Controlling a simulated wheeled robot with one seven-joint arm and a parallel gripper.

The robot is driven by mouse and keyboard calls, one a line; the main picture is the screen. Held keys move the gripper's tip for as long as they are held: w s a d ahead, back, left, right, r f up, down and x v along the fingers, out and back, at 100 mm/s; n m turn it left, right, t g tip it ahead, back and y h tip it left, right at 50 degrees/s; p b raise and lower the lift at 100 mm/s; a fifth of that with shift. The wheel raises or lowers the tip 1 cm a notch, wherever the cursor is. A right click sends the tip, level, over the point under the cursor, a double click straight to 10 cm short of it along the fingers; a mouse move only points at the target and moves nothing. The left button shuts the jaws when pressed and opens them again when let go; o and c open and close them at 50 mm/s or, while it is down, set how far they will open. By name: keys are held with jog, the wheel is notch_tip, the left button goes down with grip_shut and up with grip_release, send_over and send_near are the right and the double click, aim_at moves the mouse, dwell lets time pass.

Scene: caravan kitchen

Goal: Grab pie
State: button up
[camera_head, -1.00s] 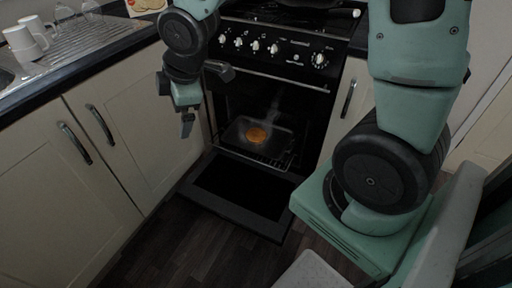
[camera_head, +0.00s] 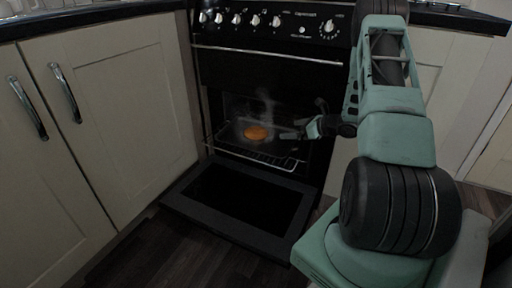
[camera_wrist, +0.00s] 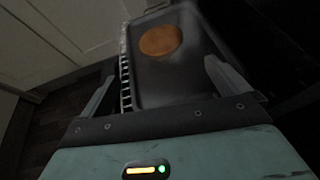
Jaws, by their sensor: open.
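The pie (camera_head: 256,132) is a round orange-brown disc inside the open oven. It lies on a dark baking tray (camera_head: 232,128) on the wire rack, with steam above it. In the wrist view the pie (camera_wrist: 160,40) is near the tray's far end, ahead of my gripper. My gripper (camera_head: 290,135) is at the oven opening, just right of the pie and apart from it. In the wrist view my gripper (camera_wrist: 158,75) is open, its two fingers spread wide with nothing held between them.
The oven door (camera_head: 240,205) is folded down in front of the opening. The wire rack (camera_head: 262,158) sticks out below the tray. The oven's handle bar (camera_head: 265,54) runs above the opening. Cream cupboards (camera_head: 115,110) stand at the left. Dark floor is free at front left.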

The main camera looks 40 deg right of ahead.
jog(key=shift+s+d+f+n, duration=0.3)
jog(key=shift+s+f, duration=0.1)
jog(key=shift+f, duration=0.15)
jog(key=shift+w+a+f, duration=0.1)
jog(key=shift+w+f, duration=0.05)
jog(key=shift+w, duration=0.05)
jog(key=b, duration=0.4)
send_near(261, 133)
jog(key=x, duration=0.5)
jog(key=shift+d+f, duration=0.2)
jog(key=shift+f, duration=0.2)
jog(key=shift+r+b+x, duration=0.15)
jog(key=shift+b+x, duration=0.55)
jog(key=shift+x, duration=0.75)
jog(key=shift+r+b+x, duration=0.15)
jog(key=shift+b+x, duration=0.55)
jog(key=shift+x, duration=0.75)
jog(key=shift+w+a, duration=0.1)
jog(key=shift+a, duration=0.05)
jog(key=shift+c, duration=0.3)
jog(key=c, duration=0.7)
jog(key=shift+r, duration=0.1)
